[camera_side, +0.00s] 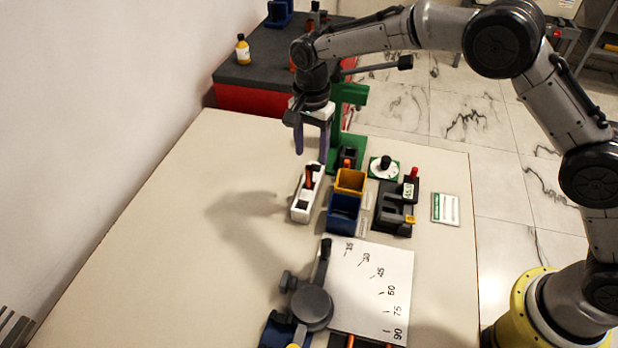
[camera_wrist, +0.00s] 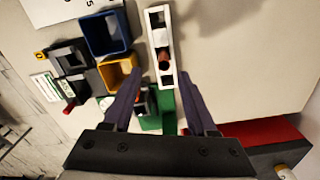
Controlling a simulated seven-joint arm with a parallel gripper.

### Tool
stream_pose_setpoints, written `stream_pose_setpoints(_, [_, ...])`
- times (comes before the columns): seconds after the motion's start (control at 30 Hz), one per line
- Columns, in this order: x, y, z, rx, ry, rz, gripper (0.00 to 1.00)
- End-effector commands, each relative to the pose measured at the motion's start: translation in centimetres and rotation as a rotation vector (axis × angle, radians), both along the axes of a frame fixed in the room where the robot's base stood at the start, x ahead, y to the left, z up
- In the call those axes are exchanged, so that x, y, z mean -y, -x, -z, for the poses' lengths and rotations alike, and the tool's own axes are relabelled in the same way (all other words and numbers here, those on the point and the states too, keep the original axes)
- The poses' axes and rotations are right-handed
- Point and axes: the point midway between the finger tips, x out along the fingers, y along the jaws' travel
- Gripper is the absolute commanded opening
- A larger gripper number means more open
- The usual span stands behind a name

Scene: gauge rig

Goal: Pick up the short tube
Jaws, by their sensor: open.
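A short reddish-brown tube (camera_side: 309,177) with a dark top stands in a narrow white holder (camera_side: 297,212); I take it to be the short tube. In the wrist view the tube (camera_wrist: 163,58) shows in the slot of the white holder (camera_wrist: 153,33). My gripper (camera_side: 311,154) is open and empty, with its purple fingers pointing down above the far end of the holder, apart from the tube. In the wrist view the tube appears just ahead of the gap between the fingertips (camera_wrist: 162,74). The tube's lower part is hidden in the holder.
A green stand (camera_side: 336,130) rises close behind my gripper. A yellow bin (camera_side: 351,181) and a blue bin (camera_side: 343,214) stand right of the holder, with a black device (camera_side: 396,207) beyond. An angle sheet (camera_side: 376,270) lies in front. The table's left side is clear.

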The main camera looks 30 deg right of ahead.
Motion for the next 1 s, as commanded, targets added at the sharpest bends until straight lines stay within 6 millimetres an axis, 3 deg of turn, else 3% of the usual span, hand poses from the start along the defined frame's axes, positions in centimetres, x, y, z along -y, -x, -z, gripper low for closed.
stream_pose_setpoints(0.1, [0.0, 0.0, 1.9, -0.001, 0.001, 0.000, 0.58])
stream_pose_setpoints(0.43, [0.0, -0.1, 4.0, 0.000, 0.000, 0.000, 0.58])
stream_pose_setpoints(0.73, [-0.2, -0.6, 8.0, 0.000, 0.000, 0.000, 0.58])
stream_pose_setpoints(1.0, [-0.2, -0.6, 8.4, 0.002, -0.001, 0.000, 0.58])
